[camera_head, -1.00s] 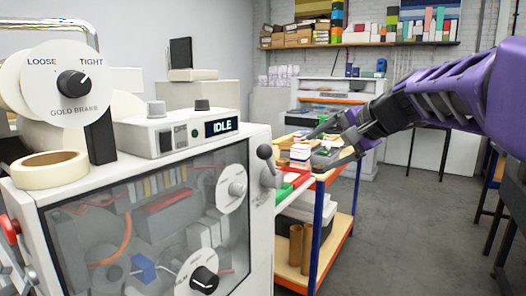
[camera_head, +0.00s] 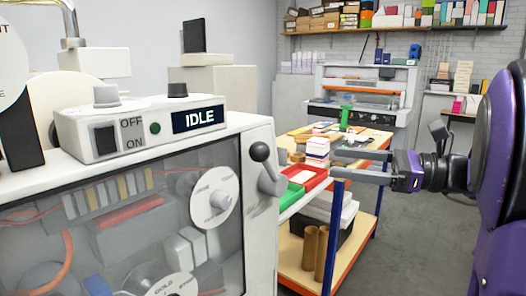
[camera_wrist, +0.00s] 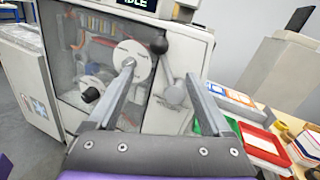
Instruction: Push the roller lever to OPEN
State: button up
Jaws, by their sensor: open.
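The roller lever (camera_head: 268,178) is a grey arm with a black ball knob on the machine's right end. Its knob points up and slightly left. No OPEN marking is readable beside it. My gripper (camera_head: 333,164) is open and empty, to the right of the lever and apart from it, with its fingers pointing left toward the machine. In the wrist view the lever (camera_wrist: 171,88) shows ahead, between the two fingertips (camera_wrist: 159,72), with its knob above them. No contact shows.
The machine (camera_head: 258,215) has a clear front panel with dials and a display (camera_head: 199,119) reading IDLE. A table (camera_head: 349,173) with red and green trays and stacked cards stands right beside the lever. Open floor (camera_head: 400,235) lies to the right.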

aim_at(260, 153)
jog(key=b+x, duration=0.1)
jog(key=x, duration=1.6)
jog(key=shift+s, duration=0.15)
grip_shut()
